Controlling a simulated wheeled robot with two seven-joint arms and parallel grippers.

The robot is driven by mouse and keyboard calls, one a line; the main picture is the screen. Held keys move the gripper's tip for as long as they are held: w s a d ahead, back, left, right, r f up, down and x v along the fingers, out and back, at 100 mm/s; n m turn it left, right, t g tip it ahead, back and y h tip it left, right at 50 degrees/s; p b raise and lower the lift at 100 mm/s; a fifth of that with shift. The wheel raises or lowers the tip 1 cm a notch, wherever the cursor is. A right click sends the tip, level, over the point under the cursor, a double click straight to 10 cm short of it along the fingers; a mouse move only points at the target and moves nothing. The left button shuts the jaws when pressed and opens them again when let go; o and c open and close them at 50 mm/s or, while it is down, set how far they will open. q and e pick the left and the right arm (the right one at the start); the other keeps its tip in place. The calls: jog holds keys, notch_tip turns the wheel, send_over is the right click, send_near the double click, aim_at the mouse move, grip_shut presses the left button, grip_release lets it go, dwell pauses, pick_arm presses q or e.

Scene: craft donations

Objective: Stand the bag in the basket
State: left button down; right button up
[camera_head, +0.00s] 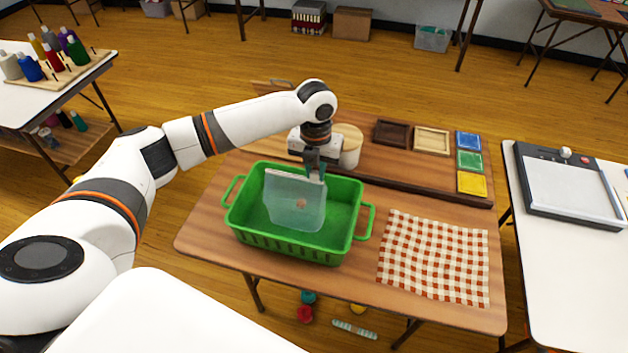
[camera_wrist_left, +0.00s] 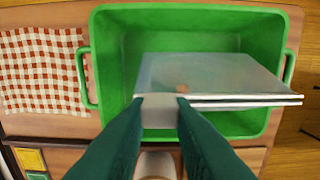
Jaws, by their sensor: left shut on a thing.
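A clear, see-through bag (camera_head: 295,203) with a pale top edge and a small brownish thing inside hangs upright within the green basket (camera_head: 240,232). My left gripper (camera_head: 315,172) is shut on the bag's top edge near its right end. In the left wrist view, the fingers (camera_wrist_left: 160,112) pinch the pale edge of the bag (camera_wrist_left: 215,75), over the basket (camera_wrist_left: 115,65). Whether the bag's bottom touches the basket floor cannot be told. My right gripper is not in view.
A red-checked cloth (camera_head: 435,257) lies right of the basket. Behind stand a pale round container (camera_head: 350,146), a dark tray (camera_head: 391,133), a light tray (camera_head: 432,140) and blue, green and yellow squares (camera_head: 472,183). The basket's handles stick out at both sides.

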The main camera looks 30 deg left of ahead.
aim_at(316, 181)
pick_arm(q)
notch_tip(316, 181, down, 4)
jog(key=shift+r+p, duration=0.1)
jog(key=shift+p, duration=0.3)
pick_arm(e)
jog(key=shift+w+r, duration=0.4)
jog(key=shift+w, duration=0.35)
pick_arm(q)
jog(key=shift+f, duration=0.25)
jog(key=c, duration=1.3)
grip_release()
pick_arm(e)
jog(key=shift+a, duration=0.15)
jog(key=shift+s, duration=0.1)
